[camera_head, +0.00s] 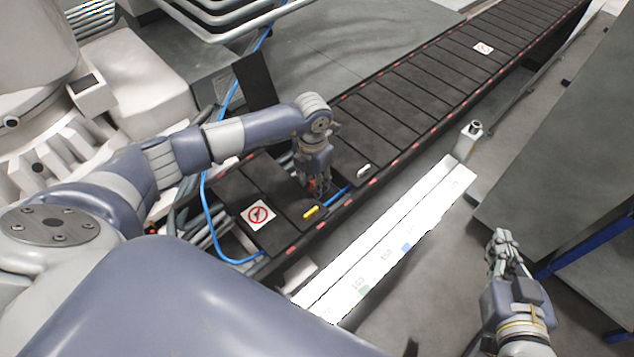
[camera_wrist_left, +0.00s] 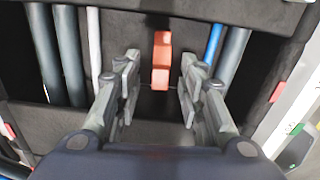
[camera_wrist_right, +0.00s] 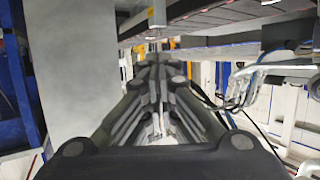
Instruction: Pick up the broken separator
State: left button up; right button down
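A short orange-red piece (camera_wrist_left: 161,62), which looks like the separator, stands out between and slightly beyond my left fingertips in the left wrist view. In the head view only a bit of its red (camera_head: 311,185) shows behind the fingers, at an opening in the dark track. My left gripper (camera_wrist_left: 158,75) is open, with one finger on each side of the piece and a gap to both. In the head view my left gripper (camera_head: 313,186) points down at the track. My right gripper (camera_wrist_right: 160,62) looks shut and empty, away to the right of the track (camera_head: 503,240).
The dark slatted track (camera_head: 420,95) runs to the upper right. A yellow piece (camera_head: 311,212) and a white piece (camera_head: 364,171) lie on slats near the opening. Hoses, including a blue one (camera_wrist_left: 214,45), run beneath it. A white marked rail (camera_head: 390,245) lies alongside.

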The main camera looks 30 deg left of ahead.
pick_arm(q)
jog(key=shift+c, duration=0.6)
jog(key=c, duration=0.7)
jog(key=shift+o, duration=0.2)
